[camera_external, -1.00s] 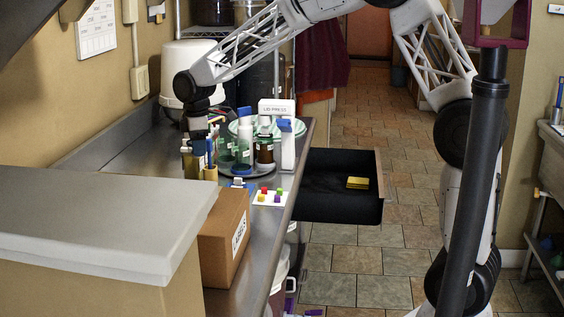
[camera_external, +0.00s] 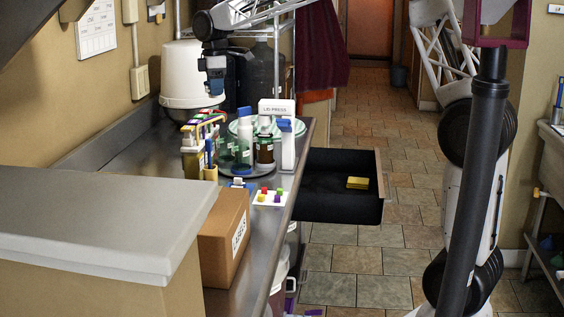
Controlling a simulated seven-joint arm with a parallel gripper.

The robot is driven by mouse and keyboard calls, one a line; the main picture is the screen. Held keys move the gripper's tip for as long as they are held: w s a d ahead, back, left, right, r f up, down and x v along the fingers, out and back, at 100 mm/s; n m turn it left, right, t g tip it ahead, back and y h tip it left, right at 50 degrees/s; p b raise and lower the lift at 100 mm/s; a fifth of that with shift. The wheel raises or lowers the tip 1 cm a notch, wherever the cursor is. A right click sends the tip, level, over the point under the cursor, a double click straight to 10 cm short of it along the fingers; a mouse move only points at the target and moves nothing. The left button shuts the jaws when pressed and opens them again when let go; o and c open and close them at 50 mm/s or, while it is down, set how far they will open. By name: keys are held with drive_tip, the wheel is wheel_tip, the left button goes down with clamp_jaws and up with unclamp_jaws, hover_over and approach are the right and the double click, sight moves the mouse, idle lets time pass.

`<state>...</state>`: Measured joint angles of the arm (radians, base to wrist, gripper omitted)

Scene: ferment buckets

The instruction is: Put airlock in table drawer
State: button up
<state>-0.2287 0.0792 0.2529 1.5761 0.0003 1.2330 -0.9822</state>
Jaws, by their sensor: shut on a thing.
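My gripper (camera_external: 215,92) is raised above the far left part of the steel counter, in front of the white bucket. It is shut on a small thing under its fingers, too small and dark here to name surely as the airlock. The table drawer (camera_external: 340,208) is pulled out at the counter's right side, black inside, open at the top. A yellow block (camera_external: 357,183) lies in it near its right side. My gripper is well to the left of the drawer and higher.
A round tray of bottles (camera_external: 261,168) stands between my gripper and the drawer, with a lid press box (camera_external: 276,106) behind. A holder with small items (camera_external: 192,160) is at left. A cardboard box (camera_external: 222,240) is nearer. Most of the drawer floor is clear.

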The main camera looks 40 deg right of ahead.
sight(326, 191)
drive_tip(key=w+d, duration=0.2)
drive_tip(key=d, duration=4.5)
wheel_tip(326, 191, down, 37)
drive_tip(key=shift+a+f, duration=0.2)
drive_tip(key=shift+a, duration=0.15)
drive_tip(key=shift+f, duration=3.1)
drive_tip(key=shift+f, duration=1.9)
